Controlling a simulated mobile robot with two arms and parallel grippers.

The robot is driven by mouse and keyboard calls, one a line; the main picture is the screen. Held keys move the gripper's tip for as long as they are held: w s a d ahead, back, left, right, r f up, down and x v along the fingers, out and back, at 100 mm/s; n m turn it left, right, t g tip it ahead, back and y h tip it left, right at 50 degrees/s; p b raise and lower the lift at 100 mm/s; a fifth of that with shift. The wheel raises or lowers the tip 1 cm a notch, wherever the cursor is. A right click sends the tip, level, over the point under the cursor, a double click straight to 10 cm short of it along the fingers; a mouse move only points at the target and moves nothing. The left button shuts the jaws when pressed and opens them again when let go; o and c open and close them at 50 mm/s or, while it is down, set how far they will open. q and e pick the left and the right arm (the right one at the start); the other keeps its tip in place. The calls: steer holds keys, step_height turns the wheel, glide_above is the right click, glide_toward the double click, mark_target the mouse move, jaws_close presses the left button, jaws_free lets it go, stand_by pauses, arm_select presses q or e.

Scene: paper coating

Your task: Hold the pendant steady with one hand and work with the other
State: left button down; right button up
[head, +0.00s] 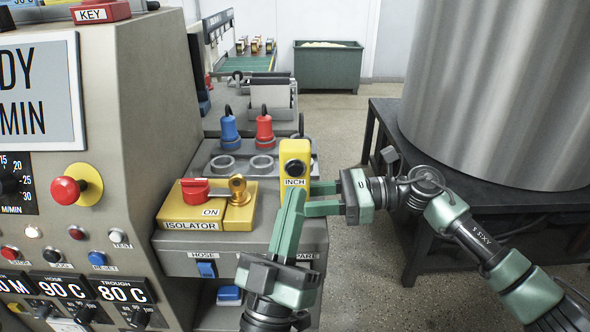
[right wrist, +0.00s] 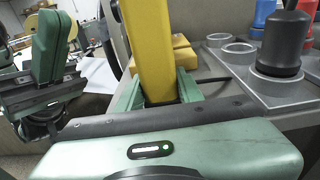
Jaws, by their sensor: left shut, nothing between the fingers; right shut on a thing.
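The yellow pendant (head: 295,152), labelled INCH with a round black button on its face, stands upright above the grey bench. My right gripper (head: 313,198) comes in from the right and is shut on its lower part. In the right wrist view the yellow pendant (right wrist: 148,40) sits between the green fingers of my right gripper (right wrist: 160,90). My left gripper (head: 295,195) is shut and empty, its fingers pointing up just below the INCH label.
A yellow isolator box (head: 206,215) with a red knob, reading ON, is left of my left gripper. Blue (head: 229,128) and red (head: 264,130) plugs stand behind it. A control panel (head: 110,190) fills the left. A large metal drum (head: 500,90) stands right.

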mark_target(295, 169)
arm_select(q)
steer(key=shift+w, duration=1.65)
steer(key=shift+w, duration=0.15)
stand_by(0.7)
steer(key=shift+w, duration=0.3)
